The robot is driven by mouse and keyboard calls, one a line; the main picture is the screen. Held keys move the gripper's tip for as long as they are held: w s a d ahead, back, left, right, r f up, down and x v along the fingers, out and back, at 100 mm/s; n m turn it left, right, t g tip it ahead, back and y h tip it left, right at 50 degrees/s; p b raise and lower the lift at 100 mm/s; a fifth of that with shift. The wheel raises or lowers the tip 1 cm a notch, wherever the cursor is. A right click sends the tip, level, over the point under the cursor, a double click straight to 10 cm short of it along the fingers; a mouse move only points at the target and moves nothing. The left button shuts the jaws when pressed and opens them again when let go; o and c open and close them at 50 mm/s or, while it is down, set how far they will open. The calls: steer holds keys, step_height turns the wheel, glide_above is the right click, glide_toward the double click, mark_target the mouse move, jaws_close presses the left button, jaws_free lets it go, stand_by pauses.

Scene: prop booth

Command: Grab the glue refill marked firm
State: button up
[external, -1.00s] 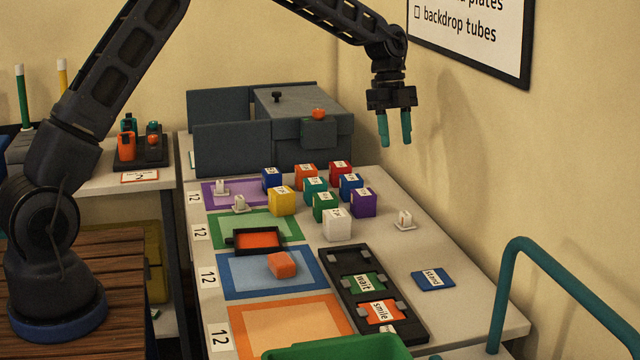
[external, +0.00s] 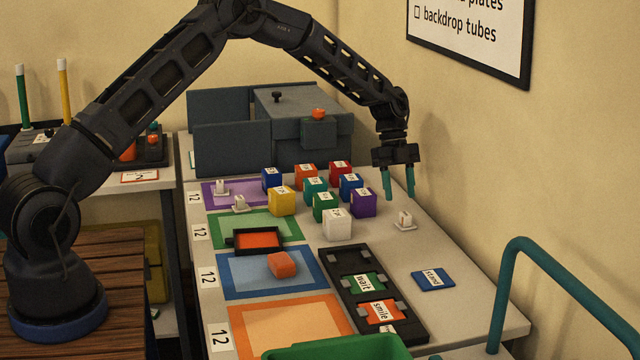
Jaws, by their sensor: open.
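My gripper (external: 399,197) is open and empty, pointing down with its teal fingers apart. It is above the right side of the table, near a small white labelled piece (external: 405,219) on a flat white base. Two similar white pieces stand on the purple mat at the back left, one further back (external: 222,187) and one nearer (external: 240,203). The writing on all three is too small to read, so I cannot tell which is the glue refill marked firm.
Several coloured labelled cubes, including a white cube (external: 337,224) and a purple cube (external: 362,203), stand left of my gripper. A black tray (external: 345,262) holds word plates. A blue plate (external: 433,279) lies to its right. The wall is close on the right.

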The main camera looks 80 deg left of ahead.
mark_target(403, 212)
steer(key=shift+w+x, duration=0.15)
steer(key=shift+x, duration=1.35)
steer(key=shift+w+x, duration=0.2)
steer(key=shift+x, duration=1.25)
steer(key=shift+a, duration=0.1)
jaws_close()
